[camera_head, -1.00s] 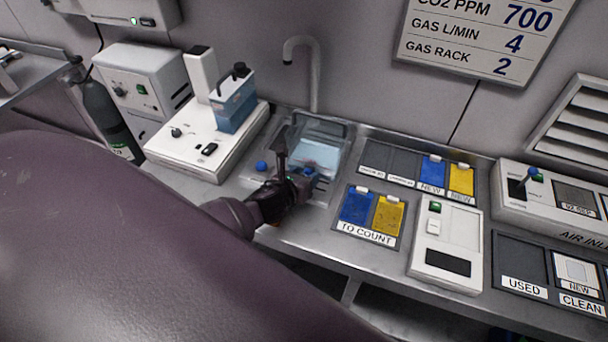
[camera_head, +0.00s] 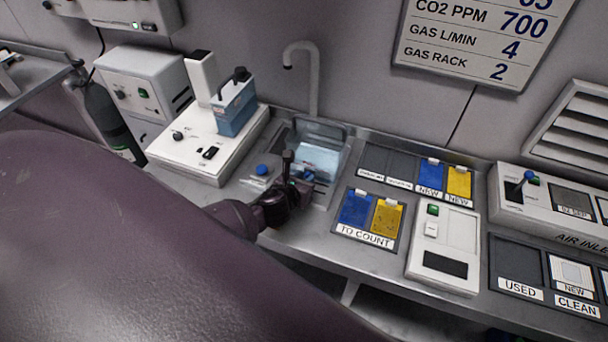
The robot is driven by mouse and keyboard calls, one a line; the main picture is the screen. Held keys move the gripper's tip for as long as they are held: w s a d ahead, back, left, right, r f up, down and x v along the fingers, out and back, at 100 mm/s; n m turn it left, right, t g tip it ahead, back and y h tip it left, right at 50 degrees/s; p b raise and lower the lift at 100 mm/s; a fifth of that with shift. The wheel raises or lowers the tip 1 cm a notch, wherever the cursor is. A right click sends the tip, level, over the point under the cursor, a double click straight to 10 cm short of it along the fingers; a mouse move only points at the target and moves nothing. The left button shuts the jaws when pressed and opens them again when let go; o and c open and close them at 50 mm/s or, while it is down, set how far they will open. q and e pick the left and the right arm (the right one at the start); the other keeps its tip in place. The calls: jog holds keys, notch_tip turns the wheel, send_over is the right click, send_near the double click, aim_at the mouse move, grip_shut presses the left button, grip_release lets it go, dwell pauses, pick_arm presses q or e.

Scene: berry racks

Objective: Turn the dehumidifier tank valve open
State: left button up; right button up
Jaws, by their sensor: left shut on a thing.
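A clear tank (camera_head: 320,160) holding pale blue liquid stands in the sink area under the grey tap. A small blue part (camera_head: 308,174) low on its front looks like the tank valve. My left gripper (camera_head: 293,176) is right at this front and shut on the valve, its dark fingers hiding most of it. How far the valve is turned cannot be made out. My right gripper is not in view.
A blue knob (camera_head: 262,169) sits left of the gripper. The tap (camera_head: 314,80) rises behind the tank. The TO COUNT tray (camera_head: 368,239) and a white device (camera_head: 445,245) stand to the right.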

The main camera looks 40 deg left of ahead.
pick_arm(q)
jog(key=shift+r+m+y+p, duration=0.15)
jog(key=shift+m+y+p, duration=0.35)
jog(key=shift+p, duration=0.15)
jog(key=shift+d+m+g, duration=0.1)
jog(key=shift+m+g, duration=0.2)
jog(key=shift+m, duration=0.1)
jog(key=shift+m+y, duration=0.8)
jog(key=shift+y, duration=0.1)
jog(key=shift+w+d+m+y, duration=0.1)
jog(key=shift+d+m+y, duration=0.1)
jog(key=shift+m+y, duration=0.9)
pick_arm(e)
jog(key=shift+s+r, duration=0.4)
pick_arm(q)
jog(key=shift+f+m, duration=0.2)
jog(key=shift+m, duration=0.2)
jog(key=o, duration=0.9)
